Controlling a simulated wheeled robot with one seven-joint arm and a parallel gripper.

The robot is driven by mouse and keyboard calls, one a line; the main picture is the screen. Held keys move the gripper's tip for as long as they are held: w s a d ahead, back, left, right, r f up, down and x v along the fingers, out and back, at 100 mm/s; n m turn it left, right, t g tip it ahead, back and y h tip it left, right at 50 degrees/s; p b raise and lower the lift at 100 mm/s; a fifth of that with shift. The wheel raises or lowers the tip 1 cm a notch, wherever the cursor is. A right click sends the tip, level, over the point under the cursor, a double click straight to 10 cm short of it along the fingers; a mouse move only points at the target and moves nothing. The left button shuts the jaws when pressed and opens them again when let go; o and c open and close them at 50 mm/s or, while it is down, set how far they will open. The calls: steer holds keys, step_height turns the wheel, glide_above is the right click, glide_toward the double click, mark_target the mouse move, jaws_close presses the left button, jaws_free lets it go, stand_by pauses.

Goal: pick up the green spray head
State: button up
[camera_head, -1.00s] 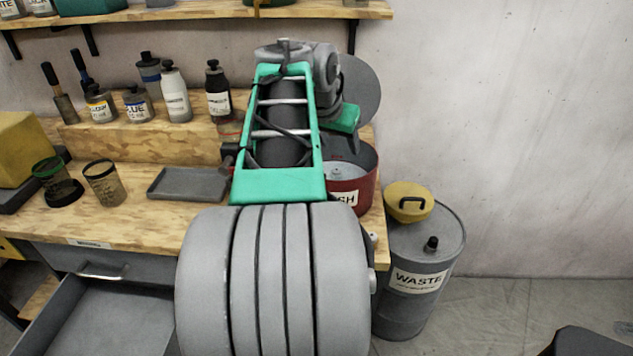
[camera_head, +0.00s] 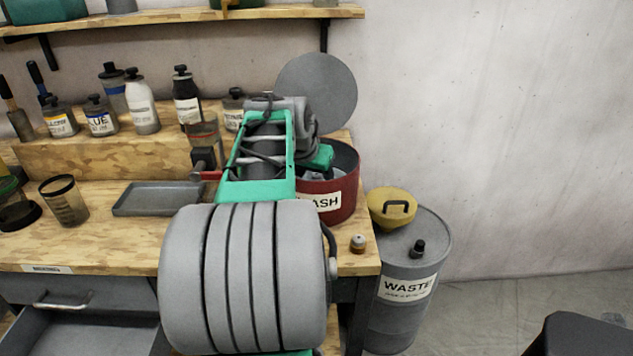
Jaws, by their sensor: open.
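I cannot make out a green spray head for certain. My green-framed arm reaches forward over the bench to the red wash tub (camera_head: 345,195), which stands at the bench's right end with a white label. My gripper (camera_head: 314,172) is at the tub's mouth, below the green end of my wrist. It is open, but its fingertips are mostly hidden by the tub's rim and my arm. Something grey shows inside the tub; its shape is unclear. Nothing is seen held.
Several bottles stand on the wooden riser (camera_head: 110,158). A grey tray (camera_head: 157,198) and a dark cup (camera_head: 64,200) are on the bench. A small capped item (camera_head: 358,243) sits near its right edge.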

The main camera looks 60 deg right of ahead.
steer(key=shift+c, duration=0.6)
jaws_close()
